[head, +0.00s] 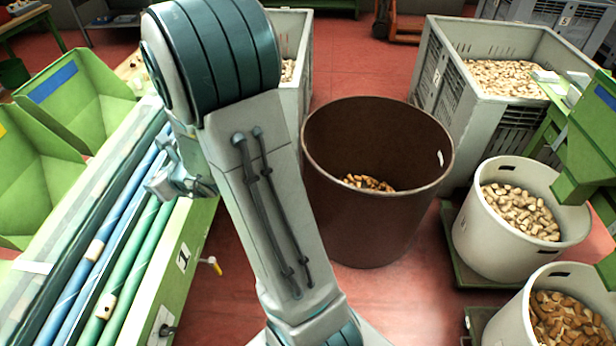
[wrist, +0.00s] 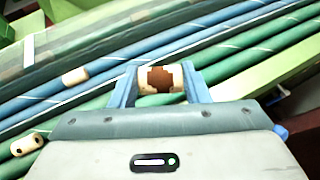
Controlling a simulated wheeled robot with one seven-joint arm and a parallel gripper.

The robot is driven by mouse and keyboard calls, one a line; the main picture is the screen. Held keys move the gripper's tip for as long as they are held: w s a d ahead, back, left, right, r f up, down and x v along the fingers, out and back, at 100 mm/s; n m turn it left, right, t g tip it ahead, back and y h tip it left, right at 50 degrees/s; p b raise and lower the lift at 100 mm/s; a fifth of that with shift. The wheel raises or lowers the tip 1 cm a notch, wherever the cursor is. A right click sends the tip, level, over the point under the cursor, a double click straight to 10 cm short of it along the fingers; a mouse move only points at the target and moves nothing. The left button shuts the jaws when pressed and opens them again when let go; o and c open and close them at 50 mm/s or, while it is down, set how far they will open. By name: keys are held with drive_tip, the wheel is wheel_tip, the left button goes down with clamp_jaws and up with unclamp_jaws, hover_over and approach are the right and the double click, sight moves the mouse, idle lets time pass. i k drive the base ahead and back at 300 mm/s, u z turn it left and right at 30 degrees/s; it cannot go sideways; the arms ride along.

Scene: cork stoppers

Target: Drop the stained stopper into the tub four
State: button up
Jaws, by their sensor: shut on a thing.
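My gripper (wrist: 158,84) is shut on a pale cork stopper with a dark brown stain (wrist: 160,78), held between the two blue fingers over the blue and green rollers. In the head view my gripper (head: 164,184) is at the left over the roller table, largely behind my arm; I cannot make out the stopper there. No tub shows a readable four. A big brown tub (head: 318,190) with some corks inside stands right of my arm. A white tub of pale corks (head: 476,240) and a white tub of brown corks (head: 508,328) stand at the right.
Two other stoppers lie on the rollers, one farther (head: 94,249) and one nearer (head: 106,305). A grey crate of corks (head: 445,95) stands at the back right. Green bins (head: 85,95) line the left. A green machine (head: 590,150) overhangs the right side. Red floor is free before the brown tub.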

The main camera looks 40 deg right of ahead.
sight(569, 298)
drive_tip(key=z, duration=0.8)
drive_tip(key=k, duration=1.1)
drive_tip(key=z, duration=2.2)
drive_tip(key=i, duration=1.05)
drive_tip(key=z, duration=0.55)
